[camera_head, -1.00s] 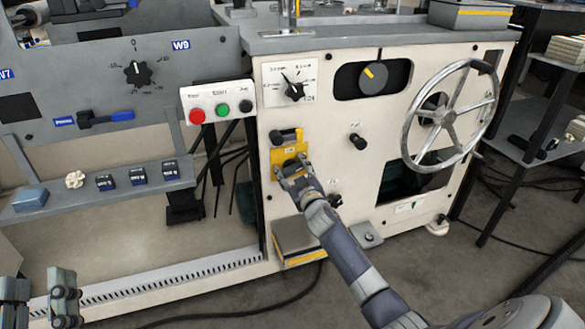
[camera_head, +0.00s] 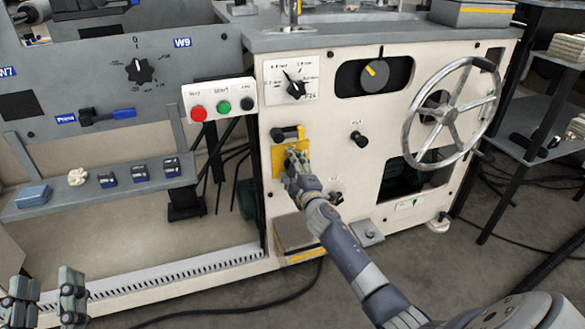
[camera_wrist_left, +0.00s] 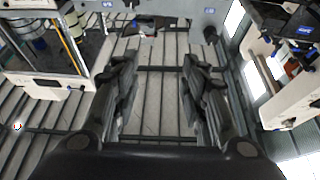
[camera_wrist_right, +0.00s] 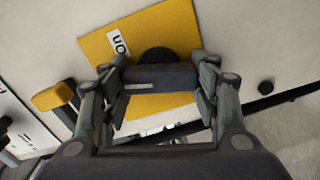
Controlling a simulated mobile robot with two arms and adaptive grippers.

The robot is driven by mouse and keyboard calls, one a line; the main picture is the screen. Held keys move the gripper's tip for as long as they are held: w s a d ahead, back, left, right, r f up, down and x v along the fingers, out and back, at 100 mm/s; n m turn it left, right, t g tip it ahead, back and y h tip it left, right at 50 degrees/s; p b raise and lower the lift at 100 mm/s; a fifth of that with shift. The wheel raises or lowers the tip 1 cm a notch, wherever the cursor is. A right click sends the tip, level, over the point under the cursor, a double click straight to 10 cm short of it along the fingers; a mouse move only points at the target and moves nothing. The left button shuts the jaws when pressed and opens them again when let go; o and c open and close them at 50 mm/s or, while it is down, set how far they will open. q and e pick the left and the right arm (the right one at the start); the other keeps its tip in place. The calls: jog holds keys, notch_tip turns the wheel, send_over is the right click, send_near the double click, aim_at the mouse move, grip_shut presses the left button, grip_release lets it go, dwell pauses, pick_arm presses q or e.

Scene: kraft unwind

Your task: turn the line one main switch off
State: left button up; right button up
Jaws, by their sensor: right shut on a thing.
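The main switch is a yellow plate (camera_head: 279,162) on the cream machine panel, with a black bar handle on a round black hub. In the right wrist view the yellow plate (camera_wrist_right: 172,32) lies tilted with an "ON" label. The black handle (camera_wrist_right: 160,77) spans between my right fingers there. My right gripper (camera_head: 296,158) is shut on this handle and hides much of the switch in the head view. My left gripper (camera_head: 46,297) is open and empty at the lower left, far from the switch; its spread fingers also show in the left wrist view (camera_wrist_left: 158,80).
A black lever with a yellow end (camera_head: 287,134) sits just above the plate. A black knob (camera_head: 358,139) and a large handwheel (camera_head: 450,112) are to the right. A red, green and black button box (camera_head: 220,106) is at the upper left. A grey-topped box (camera_head: 298,232) stands below.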

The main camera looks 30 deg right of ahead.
pick_arm(q)
jog(key=shift+s+r+t, duration=0.25)
jog(key=shift+r+t, duration=0.15)
jog(key=shift+r, duration=0.2)
pick_arm(e)
jog(key=shift+n, duration=1.6)
jog(key=shift+f, duration=0.1)
jog(key=o, duration=1.1)
jog(key=shift+s, duration=0.1)
jog(key=v, duration=1.2)
